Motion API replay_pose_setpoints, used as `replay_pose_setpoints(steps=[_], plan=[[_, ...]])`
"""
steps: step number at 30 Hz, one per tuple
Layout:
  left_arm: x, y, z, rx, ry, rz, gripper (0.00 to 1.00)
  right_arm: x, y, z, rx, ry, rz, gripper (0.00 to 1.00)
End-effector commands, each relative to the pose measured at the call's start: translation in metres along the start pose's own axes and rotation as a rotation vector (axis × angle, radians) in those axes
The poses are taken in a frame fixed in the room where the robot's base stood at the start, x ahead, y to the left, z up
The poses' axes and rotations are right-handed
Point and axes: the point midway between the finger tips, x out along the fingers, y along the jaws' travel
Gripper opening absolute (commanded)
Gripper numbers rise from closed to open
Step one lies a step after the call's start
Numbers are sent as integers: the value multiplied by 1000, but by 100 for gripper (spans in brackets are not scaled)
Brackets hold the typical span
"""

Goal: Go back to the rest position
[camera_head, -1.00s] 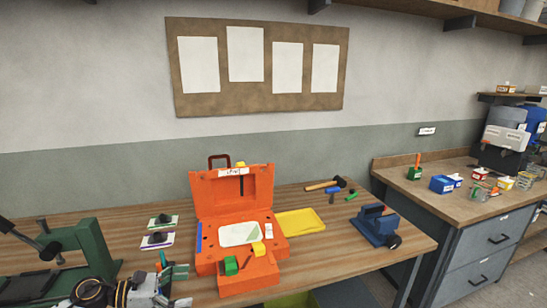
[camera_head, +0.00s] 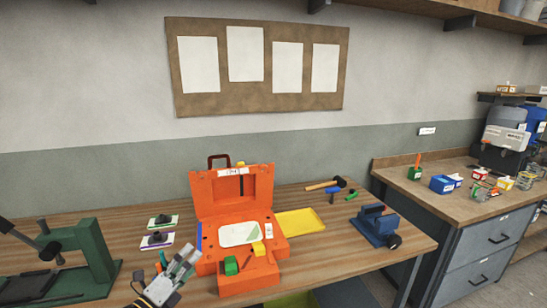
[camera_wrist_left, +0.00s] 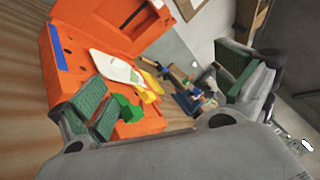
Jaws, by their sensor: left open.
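My left gripper (camera_head: 186,262) shows at the bottom of the head view, left of the orange toolbox's front. In the left wrist view its two green-padded fingers (camera_wrist_left: 170,90) stand wide apart with nothing between them. The orange toolbox (camera_head: 208,268) stands open on the wooden bench (camera_head: 345,246), with its lid up at the back. It holds a white sheet, a green block (camera_head: 231,265) and a yellow piece (camera_head: 258,248). The fingers appear apart from the box in the head view. My right gripper is not in view.
A green press (camera_head: 92,250) stands at the left. Two small dark-handled tools (camera_head: 157,239) lie behind my gripper. A yellow tray (camera_head: 300,222), a hammer (camera_head: 325,184) and a blue vise (camera_head: 377,227) are right of the toolbox. A grey drawer cabinet (camera_head: 470,260) stands at the right.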

Motion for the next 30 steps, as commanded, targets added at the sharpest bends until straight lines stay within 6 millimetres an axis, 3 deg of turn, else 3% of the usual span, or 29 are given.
replay_pose_setpoints(steps=[9, 17, 30], plan=[[-18, 28, 7, -379, -221, 178, 100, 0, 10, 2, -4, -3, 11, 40], [-44, 57, -1, -684, -391, 335, 100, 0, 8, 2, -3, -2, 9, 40], [-108, 98, -48, -1171, -669, 635, 100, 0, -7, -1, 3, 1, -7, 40]])
